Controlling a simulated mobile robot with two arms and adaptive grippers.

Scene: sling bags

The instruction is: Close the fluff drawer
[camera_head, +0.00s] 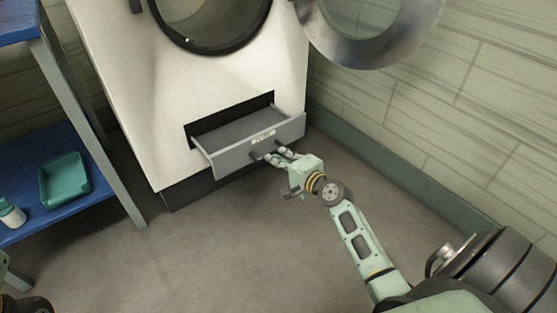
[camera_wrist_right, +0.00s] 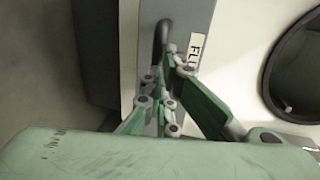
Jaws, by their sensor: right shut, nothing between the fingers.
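The fluff drawer (camera_head: 238,136) is a grey drawer low in the front of a white machine (camera_head: 165,90). It stands pulled out, with its empty inside showing. Its front has a label and a dark handle (camera_head: 262,148). In the right wrist view, the drawer front (camera_wrist_right: 190,20) shows with part of the label "FLU" (camera_wrist_right: 195,48) and the dark curved handle (camera_wrist_right: 160,38). My right gripper (camera_head: 279,156) is at the drawer front, by the handle. Its fingers (camera_wrist_right: 165,72) are shut and empty; I cannot tell whether they touch the handle. My left gripper is not in view.
A round metal door (camera_head: 375,50) hangs open at the upper right, beside the round opening (camera_head: 210,45). A blue shelf (camera_head: 95,200) with a teal tray (camera_head: 62,180) and white bottle (camera_head: 10,213) stands left. A tiled wall (camera_head: 450,110) is right. The grey floor (camera_head: 210,240) in front is clear.

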